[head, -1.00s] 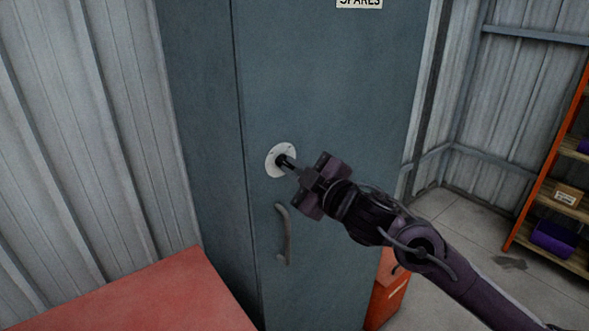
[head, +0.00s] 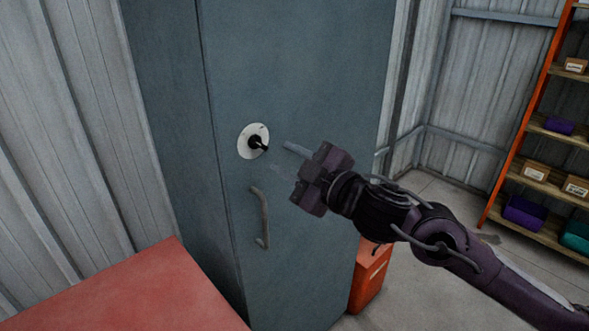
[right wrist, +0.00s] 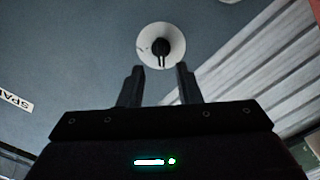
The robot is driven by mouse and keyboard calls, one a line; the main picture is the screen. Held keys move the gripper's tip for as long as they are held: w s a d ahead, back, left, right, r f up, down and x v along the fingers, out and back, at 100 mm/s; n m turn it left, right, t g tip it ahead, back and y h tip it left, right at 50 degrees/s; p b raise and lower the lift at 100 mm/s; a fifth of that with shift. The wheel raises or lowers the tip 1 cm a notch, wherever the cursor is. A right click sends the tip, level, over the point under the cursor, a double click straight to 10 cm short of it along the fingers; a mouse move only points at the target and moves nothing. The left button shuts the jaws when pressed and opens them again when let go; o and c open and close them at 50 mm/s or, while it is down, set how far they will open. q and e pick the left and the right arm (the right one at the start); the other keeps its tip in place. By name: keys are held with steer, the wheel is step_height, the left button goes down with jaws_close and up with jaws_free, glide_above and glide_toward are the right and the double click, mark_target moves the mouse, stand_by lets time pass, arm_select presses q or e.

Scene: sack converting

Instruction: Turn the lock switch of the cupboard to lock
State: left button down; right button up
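The blue-grey cupboard (head: 320,90) stands in the middle of the head view with its door shut. Its lock switch (head: 259,144) is a black knob on a round white plate (head: 246,149), above the door handle (head: 262,218). In the head view the knob's lever points down and to the right. My right gripper (head: 284,158) is just right of the switch, apart from it and empty. In the right wrist view the gripper (right wrist: 160,76) has its two fingers spread, with the black knob (right wrist: 160,46) beyond the gap between them. My left gripper is out of view.
A red flat surface (head: 130,290) is at the lower left, in front of the cupboard. An orange box (head: 370,277) stands on the floor right of the cupboard. An orange-framed shelf (head: 505,180) with several boxes is at the far right. Corrugated walls stand on both sides.

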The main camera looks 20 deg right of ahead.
steer(key=shift+v, duration=0.75)
